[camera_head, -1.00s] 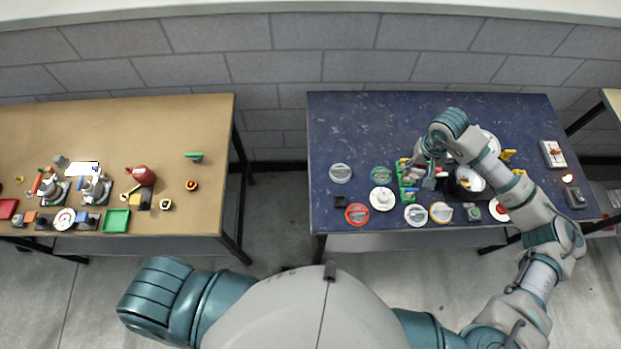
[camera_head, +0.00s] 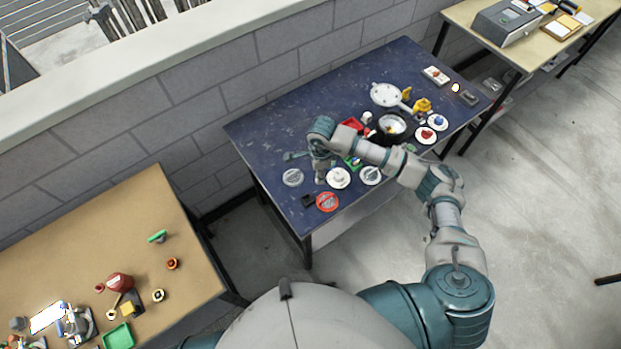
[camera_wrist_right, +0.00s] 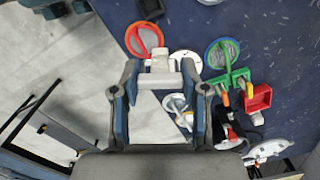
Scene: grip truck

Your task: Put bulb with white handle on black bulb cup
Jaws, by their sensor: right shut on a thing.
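My right gripper (camera_head: 321,177) hangs over the left part of the blue table. In the right wrist view, its fingers (camera_wrist_right: 160,80) are closed around a white piece, seemingly the bulb's white handle (camera_wrist_right: 160,64). The bulb itself cannot be made out. A small black block (camera_head: 309,200), perhaps the black bulb cup, sits near the table's front left corner, left of the red-rimmed dish. A dark block also shows at the top of the right wrist view (camera_wrist_right: 150,8), apart from the fingers. My left gripper is not in view.
On the blue table (camera_head: 270,125) are a red-rimmed dish (camera_head: 327,202), a grey dish (camera_head: 292,177), a white dish (camera_head: 339,178) and a black pan (camera_head: 396,127). The table's back left is clear. A brown table (camera_head: 140,215) stands at lower left.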

